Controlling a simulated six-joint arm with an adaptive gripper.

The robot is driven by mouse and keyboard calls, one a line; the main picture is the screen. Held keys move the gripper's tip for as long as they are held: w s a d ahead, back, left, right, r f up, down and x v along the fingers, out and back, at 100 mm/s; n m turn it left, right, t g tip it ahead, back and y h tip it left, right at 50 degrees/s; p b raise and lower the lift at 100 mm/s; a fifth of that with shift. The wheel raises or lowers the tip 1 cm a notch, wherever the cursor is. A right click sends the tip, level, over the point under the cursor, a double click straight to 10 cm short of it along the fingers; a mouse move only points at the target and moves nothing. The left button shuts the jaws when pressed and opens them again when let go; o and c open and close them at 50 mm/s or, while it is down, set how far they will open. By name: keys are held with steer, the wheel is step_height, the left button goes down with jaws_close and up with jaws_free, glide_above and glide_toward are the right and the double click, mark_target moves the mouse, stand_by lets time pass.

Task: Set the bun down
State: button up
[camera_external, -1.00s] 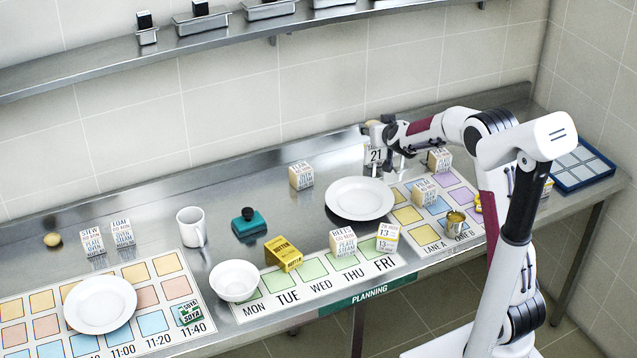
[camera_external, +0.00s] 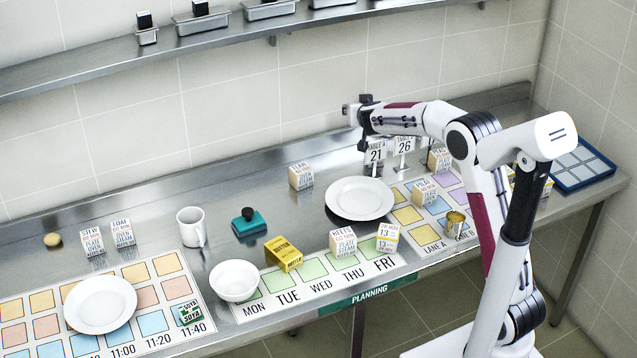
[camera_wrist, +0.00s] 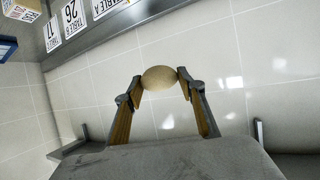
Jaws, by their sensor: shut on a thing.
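A tan, rounded bun (camera_wrist: 159,78) shows in the wrist view between my two fingertips. My gripper (camera_wrist: 160,80) is shut on it and holds it clear of any surface, with the tiled wall behind. In the external view my gripper (camera_external: 352,113) is above the back of the steel counter, over the table number signs; the held bun cannot be made out there. Another small tan round item (camera_external: 52,240) lies at the counter's far left. A white plate (camera_external: 360,198) lies empty below and in front of my gripper.
Table signs 21 (camera_external: 376,152) and 26 (camera_external: 404,146) stand upright below my arm.

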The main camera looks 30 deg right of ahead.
steer(key=w+a+r, duration=0.1)
steer(key=w+a, duration=0.1)
steer(key=shift+w+r+m+h, duration=0.35)
steer(key=shift+r+m+h, duration=0.05)
steer(key=w+a+f+m+g+h, duration=0.2)
steer(key=w+a+m+h, duration=0.1)
steer(key=a, duration=0.4)
steer(key=s+a+f+m+g+h, duration=0.1)
steer(key=s+a+f+m, duration=0.1)
steer(key=s+a+f, duration=0.3)
steer(key=s+a+f+m+g+h, duration=0.1)
steer(key=s+a+f, duration=0.3)
steer(key=a+f, duration=0.6)
steer(key=shift+s+a+f+m+g+h, duration=0.25)
steer(key=shift+s+m+g+h, duration=0.15)
steer(key=shift+g, duration=0.2)
steer(key=shift+d+f, duration=0.1)
steer(key=shift+f, duration=0.05)
steer(key=shift+f, duration=3)
steer(key=shift+c, duration=0.2)
